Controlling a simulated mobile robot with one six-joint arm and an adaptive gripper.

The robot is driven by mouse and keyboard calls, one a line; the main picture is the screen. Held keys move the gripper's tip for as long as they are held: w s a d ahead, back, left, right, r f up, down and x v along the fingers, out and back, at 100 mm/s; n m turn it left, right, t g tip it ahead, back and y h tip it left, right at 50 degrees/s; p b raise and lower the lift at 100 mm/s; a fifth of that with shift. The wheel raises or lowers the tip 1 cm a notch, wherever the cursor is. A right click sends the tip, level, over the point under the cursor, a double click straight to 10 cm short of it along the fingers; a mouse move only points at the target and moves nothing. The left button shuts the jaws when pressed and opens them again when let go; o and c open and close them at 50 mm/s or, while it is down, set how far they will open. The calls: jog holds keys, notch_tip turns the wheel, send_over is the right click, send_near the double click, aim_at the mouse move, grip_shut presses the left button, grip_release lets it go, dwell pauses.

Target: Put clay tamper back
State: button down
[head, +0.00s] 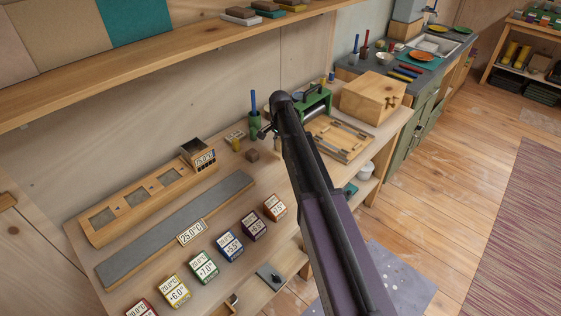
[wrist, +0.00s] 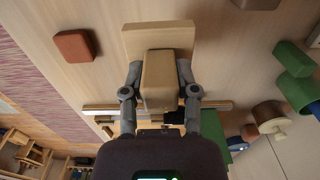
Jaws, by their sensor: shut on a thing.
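The clay tamper, a tan wooden block handle (wrist: 160,88) on a paler flat wooden plate (wrist: 130,40), fills the middle of the wrist view. My gripper (wrist: 160,72) is shut on the handle, one finger on each side. The plate lies beyond the fingertips, above the pale worktop; I cannot tell whether it touches. In the head view my gripper (head: 266,132) is over the back of the workbench, beside the green cup. My arm hides most of it there, and I cannot make out the tamper.
A brown block (head: 252,155) lies on the workbench (head: 225,165) near my gripper. A green cup (head: 254,126) with a blue stick stands close behind. A green roller press (head: 315,102), a wooden tray (head: 343,140) and a wooden box (head: 372,97) are to the right. Several labelled blocks line the front.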

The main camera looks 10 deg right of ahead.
jog(key=shift+f+b, duration=0.8)
jog(key=shift+f, duration=0.4)
jog(key=shift+f+b, duration=1.85)
jog(key=shift+f, duration=0.1)
jog(key=shift+c, duration=1.9)
grip_release()
jog(key=shift+r, duration=0.2)
notch_tip(320, 180, up, 12)
jog(key=p, duration=1.2)
